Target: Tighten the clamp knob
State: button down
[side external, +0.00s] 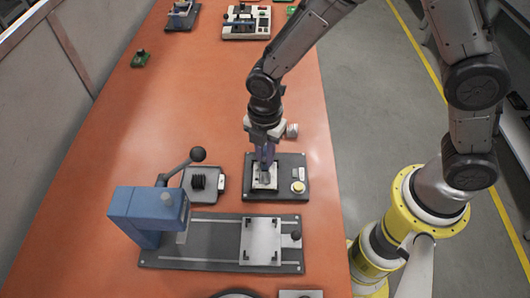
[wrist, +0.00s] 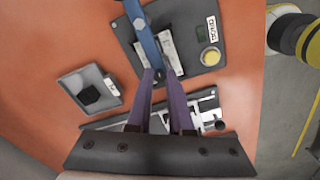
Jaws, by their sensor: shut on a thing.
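My gripper (wrist: 155,78) points down over a dark fixture plate (side external: 285,188) with a pale metal block on it and a yellow button at its right. It also shows in the side view (side external: 266,165). In the wrist view its two purple fingers are closed together at the tips on a blue bar-like part (wrist: 143,32), which reaches over the fixture plate (wrist: 205,22). My fingers hide the gripped end. I cannot tell whether this part is the clamp knob. A small dark knob (side external: 296,235) stands at the right end of the rail fixture.
In front lies a long rail fixture (side external: 215,255) with a blue upright (side external: 145,215) at its left. A grey box (side external: 205,184) sits left of my gripper, by a lever with a black ball (side external: 198,154). The orange table (side external: 180,95) is mostly clear behind.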

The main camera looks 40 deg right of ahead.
dwell(0.4)
jog(key=m, duration=0.3)
jog(key=shift+m, duration=0.4)
jog(key=m, duration=0.4)
jog(key=shift+m, duration=0.3)
jog(key=m, duration=0.3)
jog(key=shift+r+m, duration=0.1)
jog(key=shift+m, duration=0.2)
jog(key=m, duration=0.4)
jog(key=shift+a+m, duration=0.1)
jog(key=shift+m, duration=0.2)
jog(key=m, duration=0.7)
jog(key=shift+r, duration=0.1)
jog(key=m, duration=0.3)
jog(key=shift+w+m, duration=0.1)
jog(key=shift+m, duration=1.9)
